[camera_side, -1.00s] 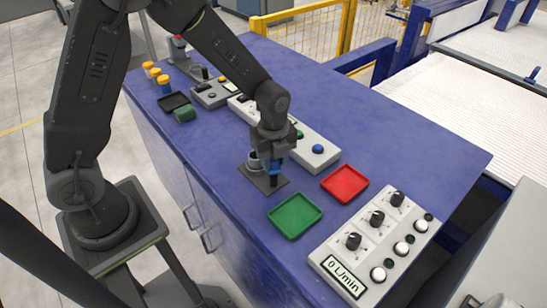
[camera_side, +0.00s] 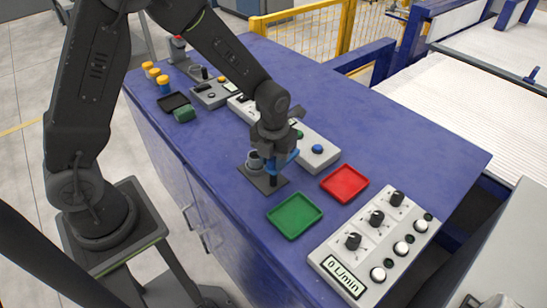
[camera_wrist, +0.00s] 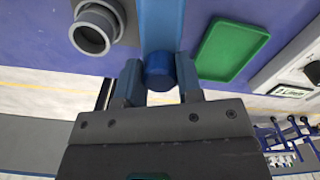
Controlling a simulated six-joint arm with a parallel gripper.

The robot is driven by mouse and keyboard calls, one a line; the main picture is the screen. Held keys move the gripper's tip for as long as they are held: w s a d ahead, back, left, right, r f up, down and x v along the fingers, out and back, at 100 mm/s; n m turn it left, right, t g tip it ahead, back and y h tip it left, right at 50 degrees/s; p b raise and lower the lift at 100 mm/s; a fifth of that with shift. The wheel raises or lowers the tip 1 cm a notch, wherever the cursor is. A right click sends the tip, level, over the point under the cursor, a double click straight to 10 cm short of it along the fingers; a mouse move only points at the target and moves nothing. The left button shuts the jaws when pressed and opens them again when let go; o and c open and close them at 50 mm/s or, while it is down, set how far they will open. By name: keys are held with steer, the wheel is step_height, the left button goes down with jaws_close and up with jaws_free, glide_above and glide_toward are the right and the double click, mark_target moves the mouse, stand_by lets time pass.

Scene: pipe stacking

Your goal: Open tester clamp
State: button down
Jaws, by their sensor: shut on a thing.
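The tester stands on a dark square base plate (camera_side: 250,178) near the front edge of the blue table. A grey pipe (camera_side: 254,161) stands upright on it, and its open end shows in the wrist view (camera_wrist: 95,28). My gripper (camera_wrist: 159,80) is shut on the blue clamp handle (camera_wrist: 159,71), with one finger on each side. In the side view my gripper partly hides the clamp.
A green tray (camera_side: 294,216) and a red tray (camera_side: 344,184) lie right of the tester. A control panel (camera_side: 374,244) reading 0 L/min sits front right. A white button box (camera_side: 316,150) stands behind my gripper. The right rear tabletop is clear.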

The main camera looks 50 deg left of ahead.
steer(key=shift+m, duration=1)
steer(key=c, duration=0.8)
jaws_free()
step_height(320, 180, up, 14)
steer(key=shift+f, duration=0.1)
